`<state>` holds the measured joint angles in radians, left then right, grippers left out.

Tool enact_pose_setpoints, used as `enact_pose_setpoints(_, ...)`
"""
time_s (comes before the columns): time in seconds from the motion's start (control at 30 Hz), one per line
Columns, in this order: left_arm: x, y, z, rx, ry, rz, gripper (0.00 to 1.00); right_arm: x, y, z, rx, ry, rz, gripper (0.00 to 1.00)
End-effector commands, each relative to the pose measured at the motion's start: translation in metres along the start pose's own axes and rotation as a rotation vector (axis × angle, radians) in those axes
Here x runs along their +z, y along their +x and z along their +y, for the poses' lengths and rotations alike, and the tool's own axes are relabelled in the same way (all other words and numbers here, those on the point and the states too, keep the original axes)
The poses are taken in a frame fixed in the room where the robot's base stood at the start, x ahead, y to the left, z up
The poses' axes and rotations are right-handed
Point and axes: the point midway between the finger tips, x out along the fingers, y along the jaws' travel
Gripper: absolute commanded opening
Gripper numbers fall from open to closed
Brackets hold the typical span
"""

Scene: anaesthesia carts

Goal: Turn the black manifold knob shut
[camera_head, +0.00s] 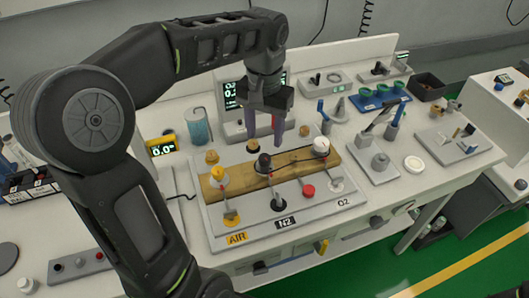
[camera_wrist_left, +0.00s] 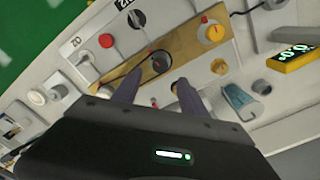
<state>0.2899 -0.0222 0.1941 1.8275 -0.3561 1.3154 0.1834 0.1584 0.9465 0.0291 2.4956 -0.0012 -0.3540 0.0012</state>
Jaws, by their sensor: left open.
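The black knob (camera_head: 263,161) sits on the middle of the brass-coloured manifold block (camera_head: 290,162), between a yellow knob (camera_head: 218,173) and a white knob (camera_head: 321,146). In the left wrist view the black knob (camera_wrist_left: 160,60) shows just beyond the gap between the fingertips. My left gripper (camera_head: 264,140) is open and points down, close above and behind the black knob in the head view. The gap shows in the left wrist view (camera_wrist_left: 156,80), with nothing seen held. How high the fingertips are above the knob is hard to tell. My right gripper is not in view.
A panel with AIR, N2 and O2 labels (camera_head: 285,221) and a red button (camera_head: 308,191) lies in front of the block. A monitor (camera_head: 236,110) and blue cup (camera_head: 198,126) stand behind. A lever fixture (camera_head: 380,160) is at the right.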

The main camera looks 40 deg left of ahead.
Motion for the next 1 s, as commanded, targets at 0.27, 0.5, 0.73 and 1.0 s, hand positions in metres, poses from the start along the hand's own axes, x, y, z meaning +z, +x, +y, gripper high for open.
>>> enact_pose_setpoints(0.27, 0.001, 0.038, 0.000, -0.001, 0.000, -0.006, 0.50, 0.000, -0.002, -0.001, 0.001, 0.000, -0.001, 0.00)
enact_pose_setpoints(0.5, 0.001, 0.068, 0.000, 0.000, 0.000, -0.004, 0.50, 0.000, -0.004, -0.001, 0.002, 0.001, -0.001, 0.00)
enact_pose_setpoints(0.73, 0.001, 0.073, 0.000, 0.000, 0.000, -0.001, 0.50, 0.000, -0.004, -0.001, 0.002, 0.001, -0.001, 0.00)
enact_pose_setpoints(1.0, 0.001, 0.073, 0.000, 0.000, 0.000, -0.001, 0.37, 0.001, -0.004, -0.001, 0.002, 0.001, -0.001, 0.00)
